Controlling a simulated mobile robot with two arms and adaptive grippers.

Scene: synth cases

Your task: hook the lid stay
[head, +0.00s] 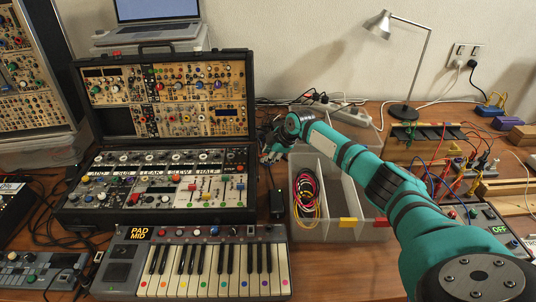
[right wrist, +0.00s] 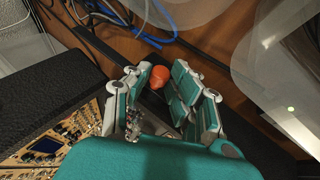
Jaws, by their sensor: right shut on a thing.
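The synth case (head: 250,100) stands open at the left of centre in the head view, its lid upright at the back with modules inside. My right gripper (head: 271,152) is just off the right side of the case, near the lid's lower corner. In the right wrist view my right gripper (right wrist: 160,88) is shut on a rounded orange knob (right wrist: 159,76), with the dark case (right wrist: 45,62) to its left. The knob seems to belong to the lid stay; the rest of the stay is hidden or too dark to make out, and I cannot tell whether it is hooked. My left gripper is not in view.
A clear divided bin (head: 341,208) with coiled cables stands under my right arm. A keyboard (head: 205,262) lies in front of the case. A desk lamp (head: 405,110), power strip (head: 352,116) and patch-cable modules are at the right. Blue cables (right wrist: 150,20) lie behind the gripper.

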